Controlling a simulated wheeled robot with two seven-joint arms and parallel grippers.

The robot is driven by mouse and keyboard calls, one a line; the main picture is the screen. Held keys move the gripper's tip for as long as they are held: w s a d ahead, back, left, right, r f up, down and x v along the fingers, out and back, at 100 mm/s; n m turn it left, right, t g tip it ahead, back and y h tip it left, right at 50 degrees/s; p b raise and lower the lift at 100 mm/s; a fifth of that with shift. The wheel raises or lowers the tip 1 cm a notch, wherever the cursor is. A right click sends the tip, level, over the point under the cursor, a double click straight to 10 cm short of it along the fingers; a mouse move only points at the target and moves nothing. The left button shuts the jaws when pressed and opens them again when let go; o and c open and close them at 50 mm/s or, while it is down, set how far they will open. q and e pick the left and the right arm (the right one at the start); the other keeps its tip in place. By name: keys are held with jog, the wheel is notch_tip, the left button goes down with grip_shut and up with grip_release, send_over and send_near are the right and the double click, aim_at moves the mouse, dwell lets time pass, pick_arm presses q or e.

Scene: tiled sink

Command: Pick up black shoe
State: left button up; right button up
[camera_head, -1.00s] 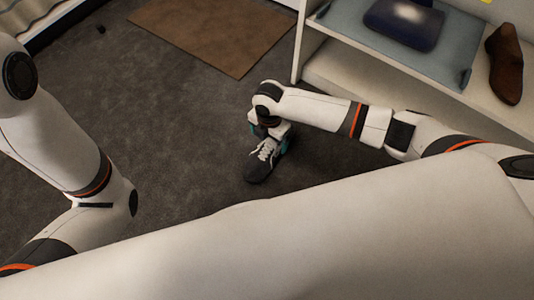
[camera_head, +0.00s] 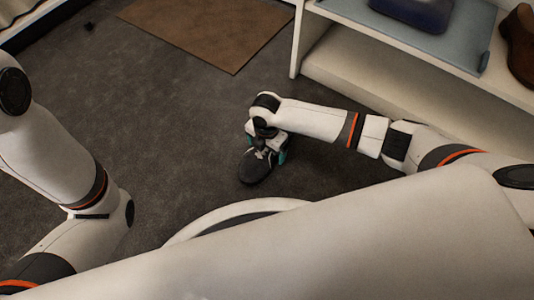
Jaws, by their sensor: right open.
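The black shoe (camera_head: 256,168) lies on the dark grey carpet in the middle of the head view, its toe towards the bottom left. My right gripper (camera_head: 270,154) is directly over the shoe, pointing down, with teal fingers on either side of its rear part. It is open. The wrist hides the shoe's heel and most of its laces, and I cannot tell whether the fingers touch it. My left arm comes in at the left edge; its gripper is out of view.
A white shelf unit (camera_head: 340,70) stands at the top right, with a dark blue item (camera_head: 418,12) on a grey-blue mat (camera_head: 440,45) and a brown shoe (camera_head: 520,48). A brown doormat (camera_head: 205,30) lies at the top. The carpet left of the shoe is clear.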

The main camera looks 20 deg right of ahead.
jog(key=c, duration=1.3)
jog(key=shift+r, duration=0.1)
